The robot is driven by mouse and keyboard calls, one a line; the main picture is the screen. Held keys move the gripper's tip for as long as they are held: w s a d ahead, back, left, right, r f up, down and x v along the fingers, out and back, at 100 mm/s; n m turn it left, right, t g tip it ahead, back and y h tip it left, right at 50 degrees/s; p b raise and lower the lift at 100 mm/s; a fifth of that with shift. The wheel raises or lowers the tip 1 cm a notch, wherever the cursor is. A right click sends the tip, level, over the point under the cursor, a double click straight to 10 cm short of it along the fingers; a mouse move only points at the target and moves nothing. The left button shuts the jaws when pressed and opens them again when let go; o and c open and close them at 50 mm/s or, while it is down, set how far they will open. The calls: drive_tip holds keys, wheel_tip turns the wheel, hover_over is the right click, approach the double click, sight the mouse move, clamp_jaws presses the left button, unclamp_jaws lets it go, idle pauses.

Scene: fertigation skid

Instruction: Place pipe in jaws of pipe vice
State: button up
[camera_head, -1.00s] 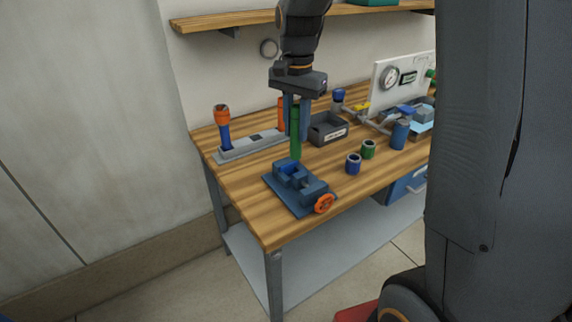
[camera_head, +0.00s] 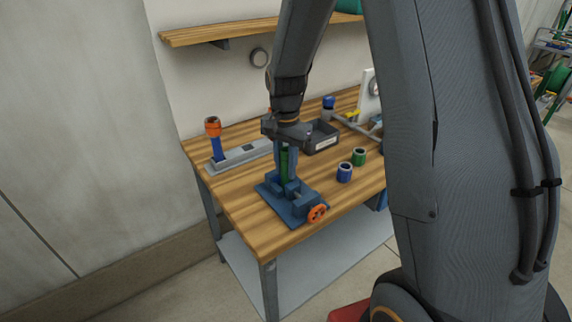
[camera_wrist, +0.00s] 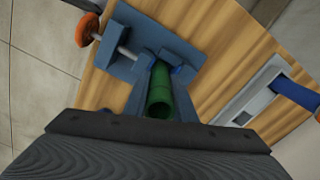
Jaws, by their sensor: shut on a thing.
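A green pipe (camera_head: 284,164) stands upright between the fingers of my gripper (camera_head: 286,172), which is shut on it. The wrist view looks down on the open top of the pipe (camera_wrist: 160,100) between the two fingers (camera_wrist: 160,108). The blue pipe vice (camera_head: 294,205) with its orange handwheel (camera_head: 317,213) sits near the front of the wooden bench. The pipe's lower end is at the vice jaws in both views. The fingers partly hide the jaws, so I cannot tell how deep the pipe sits or whether it touches them. The vice's screw and base also show in the wrist view (camera_wrist: 127,52).
A grey rack (camera_head: 243,156) holding a blue, orange-topped piece (camera_head: 214,140) stands at the left. A dark bin (camera_head: 320,138), a blue fitting (camera_head: 344,173) and a green fitting (camera_head: 359,157) stand to the right. A wooden shelf (camera_head: 215,33) hangs above.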

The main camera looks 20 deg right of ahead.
drive_tip(key=o, duration=1)
drive_tip(key=shift+f, duration=0.1)
drive_tip(key=shift+o, duration=0.2)
wheel_tip(320, 180, up, 12)
drive_tip(key=b, duration=0.3)
drive_tip(key=s+f+n, duration=0.5)
drive_tip(key=s, duration=0.3)
drive_tip(key=s+f+n+t, duration=0.1)
drive_tip(key=s+f+n, duration=0.4)
drive_tip(key=s, duration=0.4)
drive_tip(key=shift+s, duration=0.15)
